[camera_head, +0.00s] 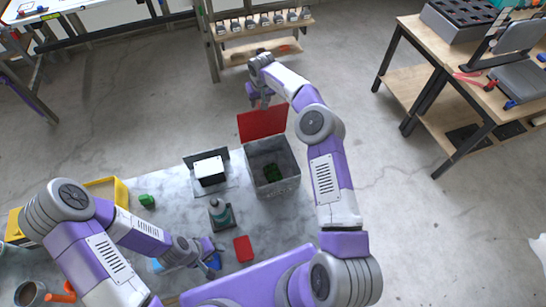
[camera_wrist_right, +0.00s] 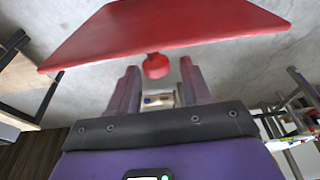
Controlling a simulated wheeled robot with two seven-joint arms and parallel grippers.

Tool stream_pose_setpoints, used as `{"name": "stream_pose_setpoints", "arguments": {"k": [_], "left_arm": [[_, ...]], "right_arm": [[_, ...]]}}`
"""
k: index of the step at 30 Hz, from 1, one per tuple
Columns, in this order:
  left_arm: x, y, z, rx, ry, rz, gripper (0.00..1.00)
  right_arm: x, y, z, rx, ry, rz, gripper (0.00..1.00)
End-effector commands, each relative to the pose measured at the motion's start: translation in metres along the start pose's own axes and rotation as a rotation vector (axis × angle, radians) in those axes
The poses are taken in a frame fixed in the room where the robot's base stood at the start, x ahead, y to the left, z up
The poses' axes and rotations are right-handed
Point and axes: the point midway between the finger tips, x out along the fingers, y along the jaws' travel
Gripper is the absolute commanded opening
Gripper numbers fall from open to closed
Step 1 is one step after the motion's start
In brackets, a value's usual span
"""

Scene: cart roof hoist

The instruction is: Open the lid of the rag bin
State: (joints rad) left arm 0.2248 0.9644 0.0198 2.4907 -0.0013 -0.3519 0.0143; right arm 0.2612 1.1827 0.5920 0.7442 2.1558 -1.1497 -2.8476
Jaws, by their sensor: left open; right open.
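The rag bin (camera_head: 285,185) is an open-topped grey box on the marbled table, with a dark green thing lying inside. Its red lid (camera_head: 262,124) stands raised at the bin's far edge, tilted up, and the bin's mouth is uncovered. My right gripper (camera_head: 262,102) is open at the lid's far side. In the right wrist view the lid (camera_wrist_right: 170,30) spans the top, and its red knob (camera_wrist_right: 156,66) shows between my spread fingertips (camera_wrist_right: 160,72); I cannot tell whether they touch it. My left gripper (camera_head: 214,256) is open low over the table, left of a red pad (camera_head: 243,249).
A white box on a dark stand (camera_head: 209,170) is left of the bin. A wooden rack (camera_head: 262,45) stands beyond; floor right of the bin is clear.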

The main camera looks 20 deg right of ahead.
Motion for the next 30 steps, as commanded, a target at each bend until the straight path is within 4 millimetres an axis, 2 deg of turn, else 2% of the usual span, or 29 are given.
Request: {"name": "stream_pose_setpoints", "arguments": {"k": [21, 30], "left_arm": [[0.000, 0.000, 0.000, 0.000, 0.000, 0.000, 0.44], [0.000, 0.000, 0.000, 0.000, 0.000, 0.000, 0.44]], "right_arm": [[-0.069, 0.000, -0.018, 0.000, 0.004, 0.000, 0.49], [-0.076, 0.000, -0.020, 0.000, 0.001, 0.000, 0.49]]}}
